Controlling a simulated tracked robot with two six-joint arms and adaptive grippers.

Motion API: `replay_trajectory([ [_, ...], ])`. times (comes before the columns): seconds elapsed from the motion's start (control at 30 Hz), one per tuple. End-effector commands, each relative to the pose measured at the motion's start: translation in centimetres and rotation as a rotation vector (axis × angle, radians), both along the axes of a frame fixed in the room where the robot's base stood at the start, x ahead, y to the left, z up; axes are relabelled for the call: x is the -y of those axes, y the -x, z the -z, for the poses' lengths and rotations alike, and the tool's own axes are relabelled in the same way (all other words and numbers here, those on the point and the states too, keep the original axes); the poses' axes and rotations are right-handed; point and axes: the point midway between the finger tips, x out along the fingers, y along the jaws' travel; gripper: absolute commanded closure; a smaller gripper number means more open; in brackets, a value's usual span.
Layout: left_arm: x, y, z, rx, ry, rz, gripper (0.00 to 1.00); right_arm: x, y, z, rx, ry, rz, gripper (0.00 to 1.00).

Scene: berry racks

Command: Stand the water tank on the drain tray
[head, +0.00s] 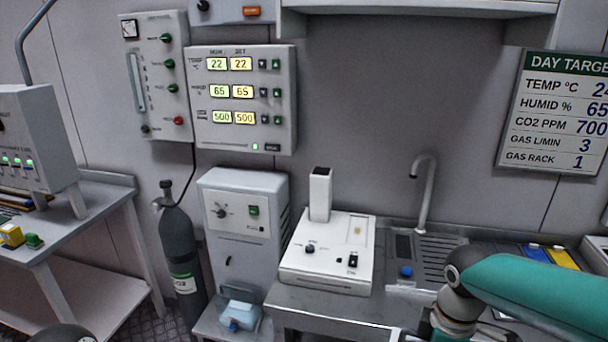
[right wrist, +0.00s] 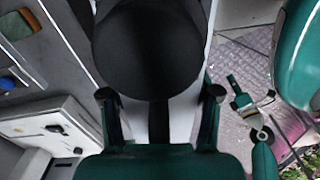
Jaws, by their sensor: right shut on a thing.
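A pale blue container with a darker blue cap (head: 240,316), possibly the water tank, sits on a low ledge in front of the white cabinet. The ridged metal drain surface (head: 445,262) lies beside the tap at the right; I take it for the drain tray. My right gripper (right wrist: 160,100) is shut around a large dark rounded thing (right wrist: 148,45) in the right wrist view. I cannot tell what that thing is. In the head view the right gripper is mostly below the lower edge. My left gripper is not in view.
A white instrument (head: 325,255) with an upright post stands on the bench left of the tap (head: 428,185). A small blue item (head: 405,271) lies at the drain surface's left part. A dark gas cylinder (head: 180,245) stands left of the white cabinet (head: 245,235).

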Motion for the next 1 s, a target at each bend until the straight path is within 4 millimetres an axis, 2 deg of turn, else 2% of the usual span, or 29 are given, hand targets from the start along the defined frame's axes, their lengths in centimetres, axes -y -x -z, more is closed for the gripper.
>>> replay_trajectory([
  [0.03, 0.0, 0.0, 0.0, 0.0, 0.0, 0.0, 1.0, -0.3, -0.7, 1.7, -0.006, 0.001, 0.058, 1.0],
  [0.2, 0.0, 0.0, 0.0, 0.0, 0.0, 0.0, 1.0, -1.3, -3.1, 6.5, -0.005, 0.001, 0.324, 1.0],
  [0.33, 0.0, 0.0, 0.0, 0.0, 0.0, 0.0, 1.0, -2.1, -5.0, 9.2, -0.001, 0.001, 0.562, 1.0],
  [0.4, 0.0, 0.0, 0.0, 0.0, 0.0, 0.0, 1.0, -2.5, -6.1, 9.8, 0.001, 0.0, 0.688, 1.0],
  [0.5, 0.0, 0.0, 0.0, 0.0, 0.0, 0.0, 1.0, -2.9, -7.5, 9.8, 0.005, -0.002, 0.858, 1.0],
  [0.7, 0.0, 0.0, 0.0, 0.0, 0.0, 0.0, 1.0, -3.2, -8.7, 9.8, 0.003, -0.001, 1.075, 1.0],
  [0.87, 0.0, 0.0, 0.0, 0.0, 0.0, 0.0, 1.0, -3.1, -8.1, 10.8, 0.001, 0.004, 1.136, 1.0],
  [1.0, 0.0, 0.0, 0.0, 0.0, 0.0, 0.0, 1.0, -3.1, -6.5, 12.8, 0.002, 0.005, 1.142, 1.0],
])
